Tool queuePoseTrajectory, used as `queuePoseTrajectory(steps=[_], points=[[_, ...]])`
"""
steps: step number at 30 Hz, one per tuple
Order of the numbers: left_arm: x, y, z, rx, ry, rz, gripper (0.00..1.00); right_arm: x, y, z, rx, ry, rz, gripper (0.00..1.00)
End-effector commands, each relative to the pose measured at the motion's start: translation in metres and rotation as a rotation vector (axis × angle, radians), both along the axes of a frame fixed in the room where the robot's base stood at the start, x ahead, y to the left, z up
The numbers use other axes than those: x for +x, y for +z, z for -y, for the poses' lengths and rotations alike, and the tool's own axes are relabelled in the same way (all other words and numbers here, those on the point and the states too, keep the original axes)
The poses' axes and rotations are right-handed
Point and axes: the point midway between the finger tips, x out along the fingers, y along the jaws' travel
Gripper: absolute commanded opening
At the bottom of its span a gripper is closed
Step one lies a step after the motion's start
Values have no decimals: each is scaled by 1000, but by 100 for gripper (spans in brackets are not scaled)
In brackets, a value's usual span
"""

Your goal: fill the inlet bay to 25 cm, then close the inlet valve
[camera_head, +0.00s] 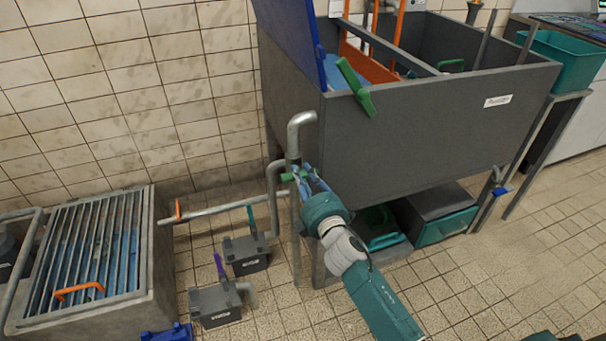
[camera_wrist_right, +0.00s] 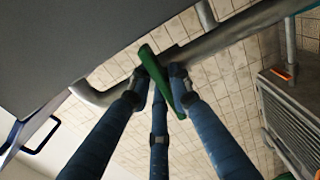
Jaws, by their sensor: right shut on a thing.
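A dark grey tank (camera_head: 430,130) stands on legs at the right, with a small label too small to read. A grey pipe (camera_head: 300,128) bends down at its left corner. My right gripper (camera_head: 303,178) is shut on a green valve handle (camera_head: 287,177) on this pipe. In the right wrist view the green handle (camera_wrist_right: 152,66) lies slantwise between the blue fingers of my right gripper (camera_wrist_right: 160,85). I cannot tell whether this is the inlet valve. No water level is readable inside the tank. My left gripper is not in view.
A grated basin (camera_head: 90,250) with blue below its bars stands at the left. Two grey boxes with upright levers (camera_head: 247,252) (camera_head: 215,302) sit on the floor between. A teal bin (camera_head: 565,60) is at the far right. Tiled floor is free at the right front.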

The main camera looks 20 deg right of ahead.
Motion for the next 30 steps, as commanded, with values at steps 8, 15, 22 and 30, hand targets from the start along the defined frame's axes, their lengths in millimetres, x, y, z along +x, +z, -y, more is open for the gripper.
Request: queuePoseTrajectory(steps=[8, 15, 22, 30], points=[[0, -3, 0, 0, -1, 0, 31, 0, 2, 0, -64, 1, 4, 0], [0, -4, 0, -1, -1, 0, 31, 0, 2, -1, -70, 1, 4, 0], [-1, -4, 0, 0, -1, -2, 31, 0, 2, -1, -70, 1, 4, 31], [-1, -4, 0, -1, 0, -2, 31, 0, 1, 0, -68, 0, 3, 35]])
